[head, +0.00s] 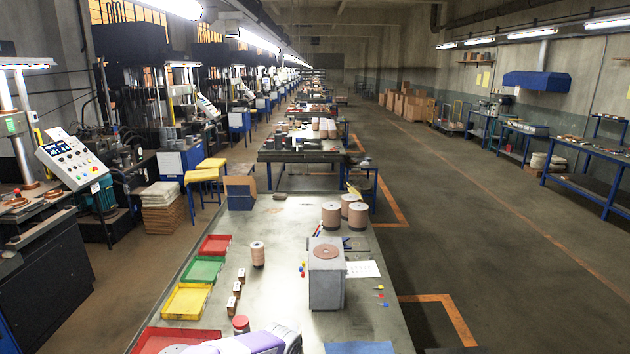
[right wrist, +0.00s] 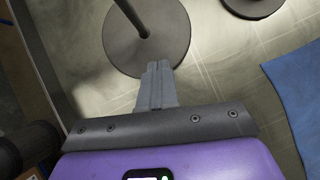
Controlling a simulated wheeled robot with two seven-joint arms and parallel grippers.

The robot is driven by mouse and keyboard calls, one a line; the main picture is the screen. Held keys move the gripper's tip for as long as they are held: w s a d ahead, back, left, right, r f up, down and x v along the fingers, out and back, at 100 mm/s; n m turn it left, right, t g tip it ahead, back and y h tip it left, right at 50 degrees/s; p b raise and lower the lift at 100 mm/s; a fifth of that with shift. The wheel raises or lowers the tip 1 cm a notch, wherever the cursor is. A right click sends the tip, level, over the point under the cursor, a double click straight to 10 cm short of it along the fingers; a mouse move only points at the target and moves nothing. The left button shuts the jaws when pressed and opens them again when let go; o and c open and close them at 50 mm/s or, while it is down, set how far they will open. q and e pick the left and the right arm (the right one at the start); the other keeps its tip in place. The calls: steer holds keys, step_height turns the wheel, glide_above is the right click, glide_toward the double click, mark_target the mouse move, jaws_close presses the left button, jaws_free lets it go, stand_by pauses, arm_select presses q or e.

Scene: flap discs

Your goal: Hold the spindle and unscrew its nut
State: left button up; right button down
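In the right wrist view, a thin dark spindle rod (right wrist: 133,14) stands on a round grey-brown base (right wrist: 118,50). The rod's upper end runs out of the frame, and I cannot make out a nut there. My right gripper (right wrist: 158,68) has its grey fingers together with nothing visible between them. In the picture the fingertips overlap the base's lower edge, and the rod is apart from them, up and left. In the head view, a purple and white arm part (head: 258,342) of mine shows at the bottom edge, but no fingertips. My left gripper is not in view.
On the bench, red, green (head: 203,270) and yellow (head: 187,300) trays line the left. A grey block (head: 326,280) with a brown disc on top stands right of middle. Stacked brown rolls (head: 331,216) stand behind. A blue cloth (head: 358,348) lies at the front.

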steer(key=shift+f, duration=0.65)
stand_by(0.4)
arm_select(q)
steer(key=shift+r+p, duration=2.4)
arm_select(e)
steer(key=shift+r, duration=3)
